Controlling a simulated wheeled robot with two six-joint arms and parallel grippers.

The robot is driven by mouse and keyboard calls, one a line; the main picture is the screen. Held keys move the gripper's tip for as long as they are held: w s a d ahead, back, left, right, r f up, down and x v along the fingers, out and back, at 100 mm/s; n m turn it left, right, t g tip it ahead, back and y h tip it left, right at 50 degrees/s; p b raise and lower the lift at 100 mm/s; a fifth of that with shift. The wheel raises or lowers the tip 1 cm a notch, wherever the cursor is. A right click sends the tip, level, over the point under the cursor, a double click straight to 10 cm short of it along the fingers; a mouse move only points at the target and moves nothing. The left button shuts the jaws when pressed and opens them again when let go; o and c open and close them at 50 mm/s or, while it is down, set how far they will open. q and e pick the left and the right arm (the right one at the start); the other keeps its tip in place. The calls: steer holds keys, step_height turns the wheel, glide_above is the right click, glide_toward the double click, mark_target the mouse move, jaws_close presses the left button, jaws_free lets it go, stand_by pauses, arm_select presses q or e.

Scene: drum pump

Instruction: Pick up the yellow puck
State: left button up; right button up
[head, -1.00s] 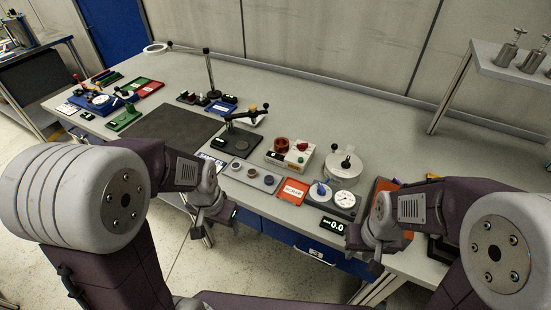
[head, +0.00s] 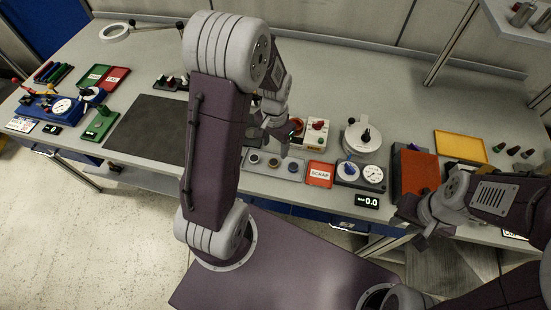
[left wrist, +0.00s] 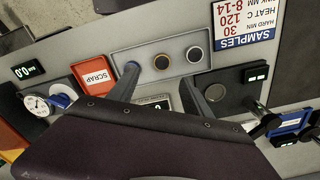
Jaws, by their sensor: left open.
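Three pucks sit in a row in a grey tray (left wrist: 215,35). In the left wrist view they are a blue-rimmed puck (left wrist: 132,67), a middle puck with a tan-gold rim (left wrist: 162,62) and a grey-rimmed puck (left wrist: 194,54). None looks plainly yellow; the middle one is closest. My left gripper (left wrist: 159,87) is open and empty. Its fingers show on either side of the middle puck, above the tray. In the head view my left gripper (head: 283,147) is over the tray's far edge, and the middle puck (head: 274,163) shows below it. My right gripper (head: 423,221) is at the table's front right.
A red SCRAP tray (head: 320,174) and a gauge unit (head: 372,175) stand right of the pucks. A white box with a red knob (head: 317,131) stands behind. A SAMPLES card (left wrist: 243,22) lies beside the tray. The dark mat (head: 150,128) at left is clear.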

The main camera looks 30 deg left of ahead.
mark_target(273, 162)
arm_select(q)
step_height(273, 162, down, 4)
steer(key=shift+a+r, duration=0.1)
steer(key=shift+a, duration=0.05)
step_height(273, 162, down, 5)
steer(key=shift+s+r, duration=0.15)
steer(key=shift+a+f, duration=0.15)
steer(key=shift+f, duration=0.15)
jaws_close()
